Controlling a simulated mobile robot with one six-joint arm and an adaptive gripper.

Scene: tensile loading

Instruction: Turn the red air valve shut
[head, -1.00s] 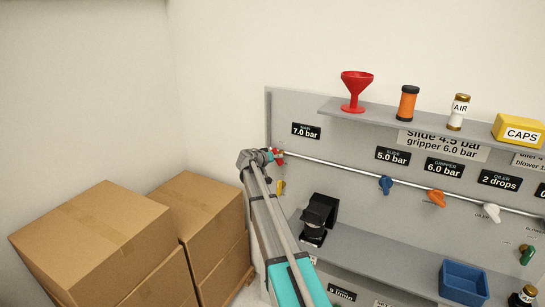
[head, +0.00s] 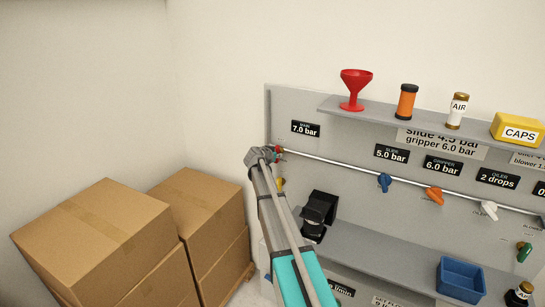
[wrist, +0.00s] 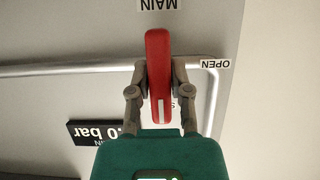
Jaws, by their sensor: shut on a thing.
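The red air valve handle (wrist: 158,75) sits between the fingers of my gripper (wrist: 158,78) in the wrist view, with one finger pressed on each side. The handle runs up and down in that view, across the grey pipe, with a white stripe towards its lower end. An OPEN label (wrist: 230,64) is to its right, and a MAIN label (wrist: 158,4) is above it; both appear upside down. Another label beside the handle is mostly hidden by a finger. In the head view, only a little red of the valve (head: 278,150) shows past my arm's end.
The pipe (head: 330,164) runs right to blue (head: 385,182), orange (head: 434,195) and white (head: 489,210) valves. A shelf above holds a red funnel (head: 355,88) and bottles. Cardboard boxes (head: 95,240) stand left. A black device (head: 318,215) is on the lower shelf.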

